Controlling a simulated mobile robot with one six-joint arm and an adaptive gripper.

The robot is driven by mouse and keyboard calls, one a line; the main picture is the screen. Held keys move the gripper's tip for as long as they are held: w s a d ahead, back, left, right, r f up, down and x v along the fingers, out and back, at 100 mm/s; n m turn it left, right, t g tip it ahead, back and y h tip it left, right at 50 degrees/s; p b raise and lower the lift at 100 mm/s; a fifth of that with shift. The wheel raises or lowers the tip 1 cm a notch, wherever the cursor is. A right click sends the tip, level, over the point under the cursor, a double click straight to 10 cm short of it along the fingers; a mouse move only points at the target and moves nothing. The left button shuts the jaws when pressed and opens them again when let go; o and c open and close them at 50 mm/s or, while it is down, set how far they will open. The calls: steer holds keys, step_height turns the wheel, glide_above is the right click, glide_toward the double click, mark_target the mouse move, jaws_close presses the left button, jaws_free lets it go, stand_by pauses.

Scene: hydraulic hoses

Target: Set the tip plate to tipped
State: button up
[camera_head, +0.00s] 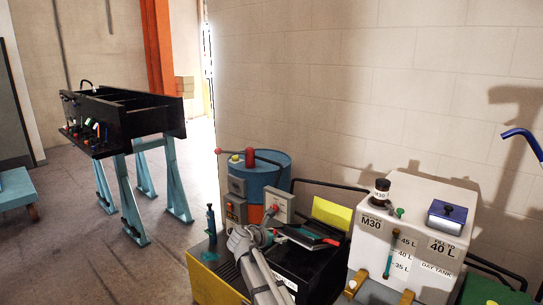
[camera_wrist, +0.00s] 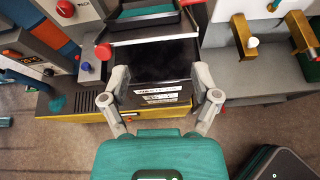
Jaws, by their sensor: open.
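A dark tray-like plate with a pale rim and green inside sits on top of a black box (camera_wrist: 160,68); it is probably the tip plate (camera_wrist: 152,13), but no label confirms this. In the head view the plate (camera_head: 308,237) looks tilted, with a red part on its right edge. In the wrist view a red knob (camera_wrist: 103,52) stands at its left front corner. My gripper (camera_wrist: 161,75) is open and empty, its two fingers apart and framing the black box in the picture. In the head view my grey arm end is left of the plate, and the fingertips are hard to make out.
A blue and orange drum (camera_head: 270,175) and grey boxes (camera_head: 236,187) stand behind. A white M30 day tank (camera_head: 415,235) stands on the right. A yellow panel (camera_head: 332,213) rises behind the plate.

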steer(key=s+d+f+m+g+y+b, duration=0.1)
steer(key=s+d+f+m+g+y, duration=0.2)
steer(key=s+m, duration=0.6)
steer(key=s+d+f+m+g+y+b, duration=0.1)
steer(key=s+d+f+m+g+y, duration=0.1)
steer(key=s+d+f+m, duration=0.4)
steer(key=s+d+f+m+g+y, duration=0.3)
steer(key=s+d+m, duration=0.3)
steer(key=s+m, duration=0.6)
steer(key=shift+s+d+f+g+y+b, duration=0.15)
steer(key=shift+s+f+g+y+b, duration=0.2)
steer(key=shift+s+f+g, duration=0.65)
